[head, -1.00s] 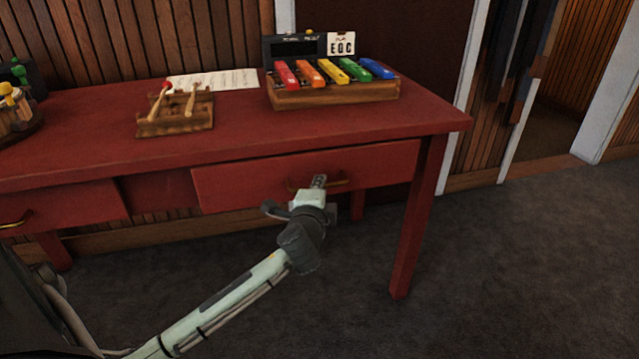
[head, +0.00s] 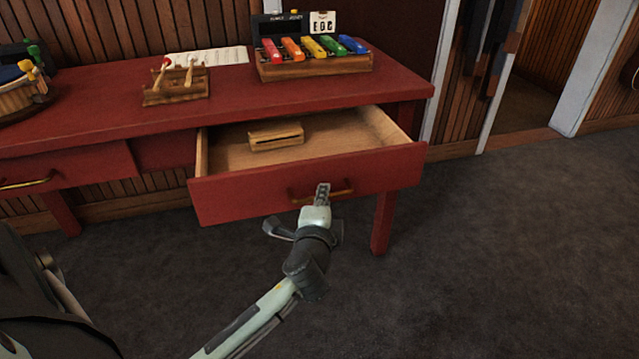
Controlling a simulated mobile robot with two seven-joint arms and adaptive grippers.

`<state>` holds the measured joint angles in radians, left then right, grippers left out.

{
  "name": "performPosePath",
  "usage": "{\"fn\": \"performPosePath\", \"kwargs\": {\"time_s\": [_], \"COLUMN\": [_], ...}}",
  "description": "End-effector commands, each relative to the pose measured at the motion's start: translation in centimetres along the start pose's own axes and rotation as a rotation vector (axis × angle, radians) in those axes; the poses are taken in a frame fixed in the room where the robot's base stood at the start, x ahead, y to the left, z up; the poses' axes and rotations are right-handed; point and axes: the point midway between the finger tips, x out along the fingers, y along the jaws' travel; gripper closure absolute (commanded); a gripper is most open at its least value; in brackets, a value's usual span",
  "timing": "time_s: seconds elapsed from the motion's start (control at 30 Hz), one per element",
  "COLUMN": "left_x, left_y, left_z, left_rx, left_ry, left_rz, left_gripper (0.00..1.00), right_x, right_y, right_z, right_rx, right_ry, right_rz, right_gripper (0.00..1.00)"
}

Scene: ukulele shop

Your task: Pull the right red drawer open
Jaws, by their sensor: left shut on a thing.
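The right red drawer (head: 245,200) stands pulled out from the red table (head: 110,110). Its pale wooden inside shows, with a small wooden block with a slot (head: 276,136) lying in it. My left gripper (head: 322,190) is at the drawer front, shut on the brass handle (head: 340,190). The fingers cover the middle of the handle. My right gripper does not show in the head view.
The left red drawer (head: 70,168) is closed. On the tabletop are a colourful xylophone (head: 315,62), a wooden rack with mallets (head: 176,88), a paper sheet (head: 225,57) and a drum (head: 22,97). Grey carpet (head: 500,260) is free in front and to the right.

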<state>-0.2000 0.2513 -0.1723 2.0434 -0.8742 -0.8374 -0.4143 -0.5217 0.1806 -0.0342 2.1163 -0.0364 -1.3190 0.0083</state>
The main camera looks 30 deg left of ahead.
Motion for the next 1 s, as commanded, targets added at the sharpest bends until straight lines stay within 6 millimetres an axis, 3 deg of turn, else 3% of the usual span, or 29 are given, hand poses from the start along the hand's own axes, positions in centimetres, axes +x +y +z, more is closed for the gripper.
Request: {"fn": "performPosePath", "kwargs": {"time_s": [0.3, 0.8, 0.83, 1.0], "left_x": [-3.3, -3.8, -3.8, -3.8], "left_y": [0.8, 0.8, 0.8, 0.8], "left_z": [-1.3, -1.5, -1.5, -1.5], "left_rx": [0.0, 0.0, 0.0, 0.0], "left_ry": [-0.002, -0.002, -0.002, -0.001], "left_rz": [0.001, -0.001, -0.001, -0.001], "left_gripper": [1.0, 1.0, 0.88, 0.69], "right_x": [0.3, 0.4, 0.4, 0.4], "right_y": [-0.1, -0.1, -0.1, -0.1], "right_z": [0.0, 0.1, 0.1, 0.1], "right_rx": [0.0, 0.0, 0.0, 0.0], "right_ry": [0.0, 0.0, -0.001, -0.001], "right_rz": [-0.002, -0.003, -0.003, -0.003], "right_gripper": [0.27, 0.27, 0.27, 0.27]}}
